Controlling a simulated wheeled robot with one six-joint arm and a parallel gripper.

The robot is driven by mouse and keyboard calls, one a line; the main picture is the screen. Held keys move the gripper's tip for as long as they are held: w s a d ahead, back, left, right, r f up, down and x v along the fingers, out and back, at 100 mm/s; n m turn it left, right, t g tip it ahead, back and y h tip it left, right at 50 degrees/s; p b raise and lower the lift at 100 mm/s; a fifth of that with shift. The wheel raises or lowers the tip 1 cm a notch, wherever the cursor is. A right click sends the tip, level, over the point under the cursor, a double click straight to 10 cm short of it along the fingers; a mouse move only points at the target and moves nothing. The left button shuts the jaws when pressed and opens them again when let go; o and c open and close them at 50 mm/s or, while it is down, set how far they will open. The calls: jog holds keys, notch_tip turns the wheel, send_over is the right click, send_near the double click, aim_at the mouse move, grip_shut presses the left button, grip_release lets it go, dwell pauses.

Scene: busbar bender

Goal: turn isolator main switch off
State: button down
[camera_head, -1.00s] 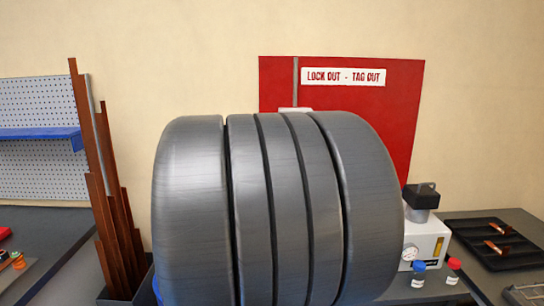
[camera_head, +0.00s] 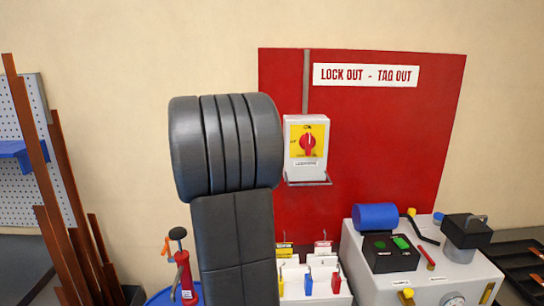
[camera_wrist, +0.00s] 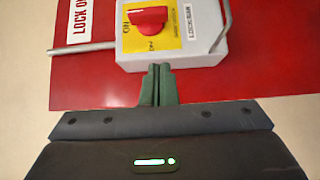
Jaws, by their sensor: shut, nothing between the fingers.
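The isolator main switch is a light grey box (camera_head: 307,172) on a red board, with a yellow plate and a red rotary knob (camera_head: 308,143). The knob's grip stands upright in the head view, in line with the mark at the top of the plate. In the wrist view, turned sideways, the knob (camera_wrist: 147,18) lies along the picture's width, above my fingers. My gripper (camera_wrist: 160,70) is shut and empty, its green fingertips at the lower edge of the box there; I cannot tell whether they touch it. In the head view my gripper is hidden behind my arm.
The red lock-out board (camera_head: 400,150) carries a white sign (camera_head: 366,75). A wire bracket (camera_head: 308,182) juts out below the switch. Coloured padlocks (camera_head: 308,283) hang on a white stand below. A grey machine (camera_head: 430,280) stands right, brown bars (camera_head: 70,190) left.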

jog(key=p, duration=0.3)
send_near(305, 150)
jog(key=w, duration=0.4)
jog(key=d, duration=0.1)
jog(key=d+p, duration=0.1)
jog(key=shift+s+d+r, duration=0.2)
jog(key=shift+d+r, duration=0.2)
jog(key=shift+s+d, duration=0.1)
jog(key=shift+d, duration=0.2)
jog(key=shift+d+f, duration=0.1)
jog(key=shift+d, duration=0.25)
jog(key=shift+f+b, duration=0.25)
jog(key=shift+b, duration=0.6)
